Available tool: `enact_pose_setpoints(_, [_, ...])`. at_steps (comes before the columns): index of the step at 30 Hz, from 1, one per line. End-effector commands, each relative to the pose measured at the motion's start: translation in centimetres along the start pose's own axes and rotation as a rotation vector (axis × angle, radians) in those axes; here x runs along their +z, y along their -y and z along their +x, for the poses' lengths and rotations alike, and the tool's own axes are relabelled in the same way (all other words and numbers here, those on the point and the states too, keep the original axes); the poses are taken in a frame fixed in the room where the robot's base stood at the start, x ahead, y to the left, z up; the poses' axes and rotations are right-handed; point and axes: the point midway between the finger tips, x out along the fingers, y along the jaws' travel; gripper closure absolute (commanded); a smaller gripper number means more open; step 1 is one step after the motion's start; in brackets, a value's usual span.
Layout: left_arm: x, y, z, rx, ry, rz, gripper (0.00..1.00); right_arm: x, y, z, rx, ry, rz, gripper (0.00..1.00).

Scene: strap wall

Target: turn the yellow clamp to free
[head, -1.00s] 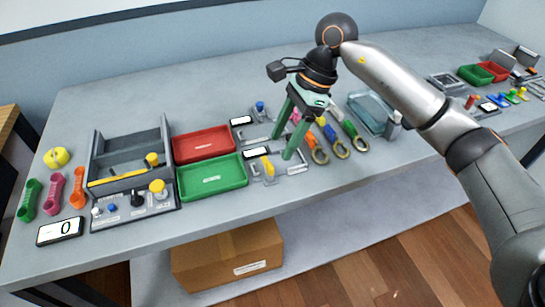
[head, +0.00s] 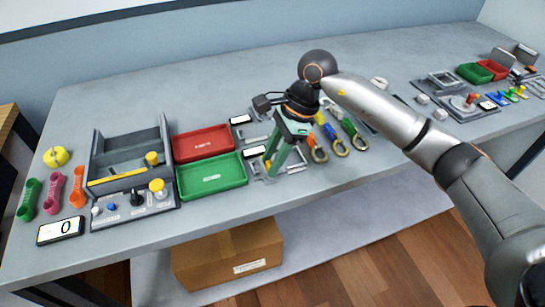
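The yellow clamp (head: 267,164) belongs to a small grey metal fixture behind the front edge of the bench, right of the green tray. Only a scrap of yellow shows, because my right gripper covers most of it. My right gripper (head: 271,170) reaches down over this fixture, its green fingers at the clamp. The fingers overlap in this view, so I cannot tell whether they are open, shut or touching the clamp. The clamp's angle is hidden. My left gripper is not in view.
A green tray (head: 212,184) and a red tray (head: 203,144) lie just left of the gripper. A small display (head: 254,151) stands behind the fixture. Several colored-handled tools (head: 340,147) lie to the right. A grey divided bin (head: 128,178) stands further left.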

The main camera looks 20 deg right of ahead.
Motion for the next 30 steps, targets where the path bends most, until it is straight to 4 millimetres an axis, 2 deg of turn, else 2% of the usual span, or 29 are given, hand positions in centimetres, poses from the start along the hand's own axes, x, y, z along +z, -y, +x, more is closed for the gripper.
enact_pose_setpoints(1, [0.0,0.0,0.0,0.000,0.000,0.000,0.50,0.0,0.0,0.0,0.000,0.000,0.000,0.70])
enact_pose_setpoints(9, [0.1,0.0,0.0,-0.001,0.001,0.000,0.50,0.0,0.0,0.0,0.000,0.000,0.000,1.00])
enact_pose_setpoints(23, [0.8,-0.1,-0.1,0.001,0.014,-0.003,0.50,0.0,0.0,0.0,-0.010,0.000,0.021,1.00])
enact_pose_setpoints(30, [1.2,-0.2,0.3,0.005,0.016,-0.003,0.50,-0.1,-0.1,0.1,-0.056,0.000,0.128,1.00])
